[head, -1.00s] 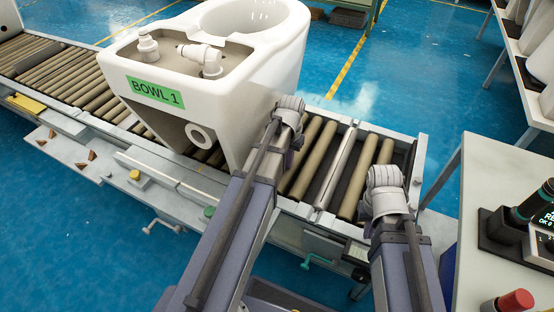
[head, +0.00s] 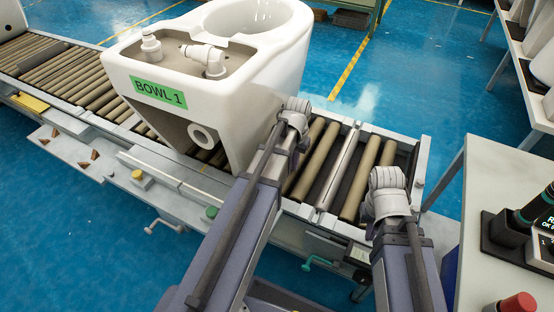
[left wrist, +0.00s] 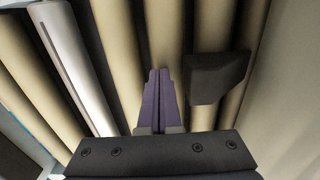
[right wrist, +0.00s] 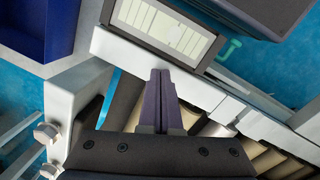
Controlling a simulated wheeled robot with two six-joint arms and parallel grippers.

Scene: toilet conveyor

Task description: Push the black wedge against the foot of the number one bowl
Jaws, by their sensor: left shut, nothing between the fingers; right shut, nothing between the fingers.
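The number one bowl (head: 240,85) is a large white toilet bowl with a green "BOWL 1" label, standing on the roller conveyor. The black wedge (left wrist: 216,77) lies on the rollers in the left wrist view, just right of my left gripper (left wrist: 158,72). A pale surface (left wrist: 292,95), apparently the bowl's side, rises beyond the wedge, with a strip of roller between them. My left gripper is shut and empty, pointing down beside the wedge. In the head view my left arm hides the wedge. My right gripper (right wrist: 160,75) is shut and empty over the conveyor's front edge.
The conveyor's rollers (head: 325,170) are bare right of the bowl, up to the end plate (head: 420,165). A pale cabinet (head: 490,190) with a control box and red button (head: 517,304) stands at right.

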